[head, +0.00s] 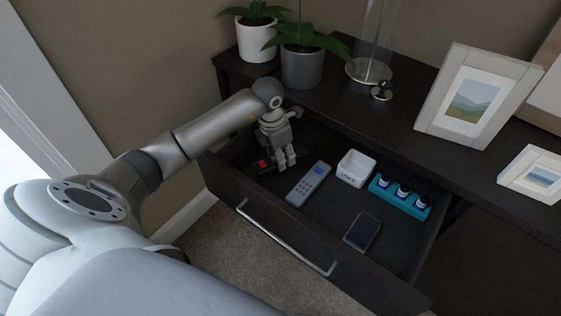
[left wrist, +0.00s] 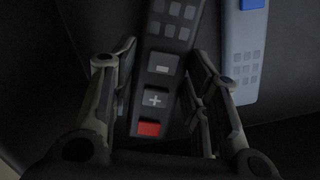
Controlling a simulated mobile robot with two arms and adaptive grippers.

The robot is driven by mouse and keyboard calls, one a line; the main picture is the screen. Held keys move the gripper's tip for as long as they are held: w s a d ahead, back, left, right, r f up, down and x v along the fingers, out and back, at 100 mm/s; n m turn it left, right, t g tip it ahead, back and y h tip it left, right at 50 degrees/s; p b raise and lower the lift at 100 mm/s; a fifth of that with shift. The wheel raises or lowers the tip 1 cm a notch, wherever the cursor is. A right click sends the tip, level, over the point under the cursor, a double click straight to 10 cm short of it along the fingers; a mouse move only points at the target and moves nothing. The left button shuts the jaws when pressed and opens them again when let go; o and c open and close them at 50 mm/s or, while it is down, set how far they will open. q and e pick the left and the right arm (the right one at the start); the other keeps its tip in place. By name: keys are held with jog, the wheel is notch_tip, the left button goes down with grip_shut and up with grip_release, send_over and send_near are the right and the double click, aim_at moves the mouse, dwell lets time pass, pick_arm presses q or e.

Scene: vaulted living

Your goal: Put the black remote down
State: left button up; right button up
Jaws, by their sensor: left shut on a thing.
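My left gripper (head: 285,158) reaches down into the left part of the open dark drawer (head: 290,233). It is shut on the black remote (head: 262,163), which is mostly hidden in the head view, with its red button showing left of the fingers. In the left wrist view the black remote (left wrist: 168,45) lies lengthwise between the two fingers, with grey buttons, plus and minus keys and a red key. I cannot tell whether it touches the drawer floor. My right gripper is out of view.
In the drawer, a grey remote (head: 309,184) lies just right of the gripper. Further right are a white box (head: 356,168), a teal holder with small bottles (head: 400,197) and a dark phone-like slab (head: 362,231). Plants and picture frames (head: 478,95) stand on the dark top above.

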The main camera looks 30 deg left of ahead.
pick_arm(q)
jog(key=shift+a+f+b, duration=0.1)
jog(key=shift+f+b, duration=0.25)
jog(key=shift+f, duration=1.25)
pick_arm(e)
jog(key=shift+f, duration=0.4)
pick_arm(q)
jog(key=shift+f, duration=0.1)
jog(key=o, duration=1.1)
jog(key=shift+r, duration=0.4)
jog(key=r, duration=0.1)
jog(key=r+p, duration=0.1)
jog(key=r, duration=0.3)
jog(key=shift+s+a, duration=0.2)
jog(key=shift+s, duration=0.1)
jog(key=r, duration=0.2)
jog(key=r+p, duration=0.1)
jog(key=r, duration=0.1)
jog(key=s+r, duration=0.1)
jog(key=r, duration=0.1)
jog(key=shift+a+r, duration=0.15)
jog(key=shift+a, duration=0.05)
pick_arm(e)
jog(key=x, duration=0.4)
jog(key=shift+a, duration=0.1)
